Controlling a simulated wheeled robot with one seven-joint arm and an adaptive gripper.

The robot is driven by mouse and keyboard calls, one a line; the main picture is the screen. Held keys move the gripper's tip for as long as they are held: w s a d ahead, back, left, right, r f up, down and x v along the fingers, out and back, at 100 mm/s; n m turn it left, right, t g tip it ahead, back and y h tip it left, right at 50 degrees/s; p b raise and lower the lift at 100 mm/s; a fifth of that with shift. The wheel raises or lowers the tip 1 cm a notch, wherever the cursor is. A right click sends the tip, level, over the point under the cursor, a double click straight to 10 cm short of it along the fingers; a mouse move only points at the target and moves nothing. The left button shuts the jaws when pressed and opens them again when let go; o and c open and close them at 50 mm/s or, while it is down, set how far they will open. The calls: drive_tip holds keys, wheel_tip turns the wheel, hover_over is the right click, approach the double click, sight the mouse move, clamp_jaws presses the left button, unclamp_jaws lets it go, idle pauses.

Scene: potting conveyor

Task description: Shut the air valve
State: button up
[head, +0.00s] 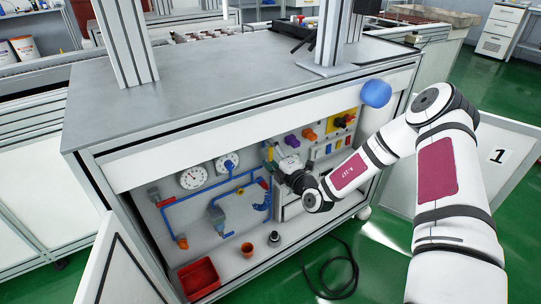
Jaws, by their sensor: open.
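The air piping (170,222) is a run of blue tube on the back wall inside the open cabinet, left of my gripper. A red part (154,194) sits at its upper left end, and an orange-red part (182,242) sits at its lower left. A grey fitting with a blue part (217,217) is in the middle of the run. I cannot tell for sure which of these is the air valve. My gripper (270,160) is open inside the cabinet, at the right end of the piping. My wrist and gripper hide part of the panel there, and contact cannot be made out.
Two round gauges (193,176) are above the piping. Coloured knobs (309,134) are on the panel to the right. A red bin (199,279) and a small orange pot (247,249) stand on the cabinet floor. Open doors (112,268) flank the opening. A black cable (337,268) lies on the green floor.

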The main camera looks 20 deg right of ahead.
drive_tip(key=c, duration=1.2)
drive_tip(key=shift+o, duration=0.2)
drive_tip(key=shift+p, duration=0.3)
drive_tip(key=n+p, duration=0.1)
drive_tip(key=p, duration=0.1)
drive_tip(key=n+p, duration=0.2)
drive_tip(key=shift+s+a+r+n, duration=0.1)
drive_tip(key=shift+s+a+n, duration=0.05)
drive_tip(key=shift+a+n, duration=0.2)
drive_tip(key=n+p, duration=0.2)
drive_tip(key=n, duration=0.1)
drive_tip(key=n+p, duration=0.1)
drive_tip(key=p, duration=0.1)
drive_tip(key=shift+s+a+f+n, duration=0.15)
drive_tip(key=shift+a+f+n, duration=0.15)
drive_tip(key=shift+a, duration=0.1)
drive_tip(key=n+p, duration=0.2)
drive_tip(key=n, duration=0.1)
drive_tip(key=n+p, duration=0.1)
drive_tip(key=shift+s+a+f, duration=0.1)
drive_tip(key=shift+a+f, duration=0.2)
drive_tip(key=shift+f, duration=0.1)
drive_tip(key=n+p, duration=0.1)
drive_tip(key=n, duration=0.1)
drive_tip(key=f+n+p, duration=0.1)
drive_tip(key=n, duration=0.2)
drive_tip(key=shift+f+n, duration=0.1)
drive_tip(key=shift+n, duration=0.15)
